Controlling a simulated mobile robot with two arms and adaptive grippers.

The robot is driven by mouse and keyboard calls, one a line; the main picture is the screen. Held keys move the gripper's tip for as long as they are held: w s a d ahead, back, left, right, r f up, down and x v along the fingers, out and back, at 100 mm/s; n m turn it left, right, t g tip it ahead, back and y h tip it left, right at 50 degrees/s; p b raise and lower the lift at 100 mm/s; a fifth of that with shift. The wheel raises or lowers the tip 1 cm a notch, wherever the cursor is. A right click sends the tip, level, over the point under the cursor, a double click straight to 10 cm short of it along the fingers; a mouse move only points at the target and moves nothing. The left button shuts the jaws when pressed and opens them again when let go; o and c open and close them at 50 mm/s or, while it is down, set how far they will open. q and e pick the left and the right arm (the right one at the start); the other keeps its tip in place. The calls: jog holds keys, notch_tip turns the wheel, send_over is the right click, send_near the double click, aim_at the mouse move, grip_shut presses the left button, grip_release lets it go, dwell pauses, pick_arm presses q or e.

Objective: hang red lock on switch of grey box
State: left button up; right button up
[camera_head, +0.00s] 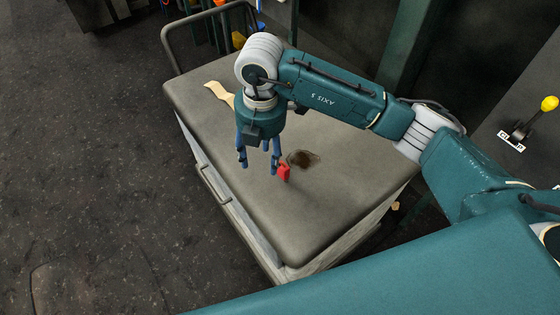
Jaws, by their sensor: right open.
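A small red lock (285,173) is at the top of a grey cart (300,220). It looks upright beside the right finger of my right gripper (259,168); I cannot tell whether they touch. My right gripper points down over the cart top with its fingers apart and nothing visible between them. At the right edge, a lever switch (549,104) with a yellow ball knob stands out from a dark grey surface (492,130), which may be the grey box. A small white label lies at its base. My left gripper is not in view.
Dark speckled floor (80,150) is open to the left.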

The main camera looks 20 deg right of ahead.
jog(key=m+h, duration=0.1)
jog(key=h, duration=0.1)
send_near(283, 163)
jog(key=f, duration=0.1)
jog(key=f+p, duration=0.1)
jog(key=f, duration=0.2)
jog(key=shift+s+d+f, duration=0.1)
jog(key=shift+d+f, duration=0.2)
jog(key=shift+d, duration=0.05)
jog(key=f+p, duration=0.1)
jog(key=f, duration=0.1)
jog(key=f+p, duration=0.2)
jog(key=shift+d+f, duration=0.2)
jog(key=shift+f, duration=0.15)
jog(key=shift+w+f, duration=0.2)
jog(key=shift+f, duration=0.3)
grip_shut()
